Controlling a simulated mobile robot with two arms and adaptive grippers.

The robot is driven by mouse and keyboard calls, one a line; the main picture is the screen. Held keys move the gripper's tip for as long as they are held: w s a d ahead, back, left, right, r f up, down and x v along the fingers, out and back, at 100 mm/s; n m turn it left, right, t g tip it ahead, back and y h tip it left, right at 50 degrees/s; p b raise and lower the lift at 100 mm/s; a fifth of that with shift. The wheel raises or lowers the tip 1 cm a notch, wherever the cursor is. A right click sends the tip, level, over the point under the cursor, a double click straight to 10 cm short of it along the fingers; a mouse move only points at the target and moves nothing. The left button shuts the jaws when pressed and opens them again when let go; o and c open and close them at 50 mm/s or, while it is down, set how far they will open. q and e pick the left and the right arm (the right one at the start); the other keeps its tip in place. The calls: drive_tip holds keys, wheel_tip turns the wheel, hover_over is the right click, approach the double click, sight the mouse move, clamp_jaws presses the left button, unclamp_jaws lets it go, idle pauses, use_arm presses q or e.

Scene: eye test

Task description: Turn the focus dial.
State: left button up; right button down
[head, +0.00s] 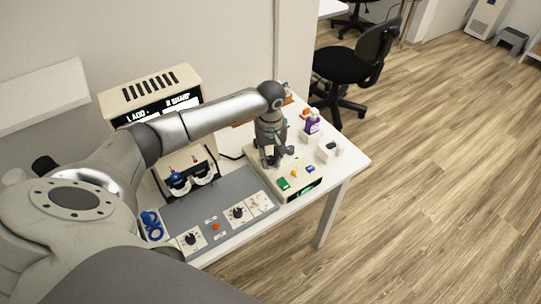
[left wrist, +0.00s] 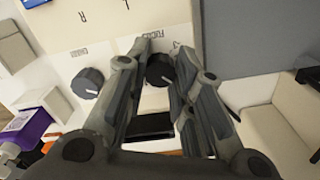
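The focus dial (left wrist: 160,70) is a round black knob beside a FOCUS label on a cream panel (left wrist: 105,30). In the left wrist view it lies between the two fingers of my left gripper (left wrist: 163,50), which cover its side edges; they appear closed on it. In the head view my left gripper (head: 275,157) points down at the cream box (head: 265,171) and hides the dial there. My right gripper is in neither view.
A second black dial (left wrist: 87,83) is left of the focus dial. A purple bottle (head: 312,124) and a small white box (head: 325,153) stand close behind. A grey panel (head: 190,207) with knobs lies in front, and a lettered display unit (head: 150,88) stands left.

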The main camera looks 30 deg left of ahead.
use_arm(q)
clamp_jaws()
drive_tip(key=n+b, duration=0.3)
drive_tip(key=shift+f, duration=0.15)
drive_tip(key=n+b, duration=0.1)
drive_tip(key=n, duration=0.2)
drive_tip(key=shift+n+b, duration=0.7)
drive_tip(key=shift+n, duration=0.6)
drive_tip(key=o, duration=0.9)
unclamp_jaws()
drive_tip(key=shift+c, duration=0.2)
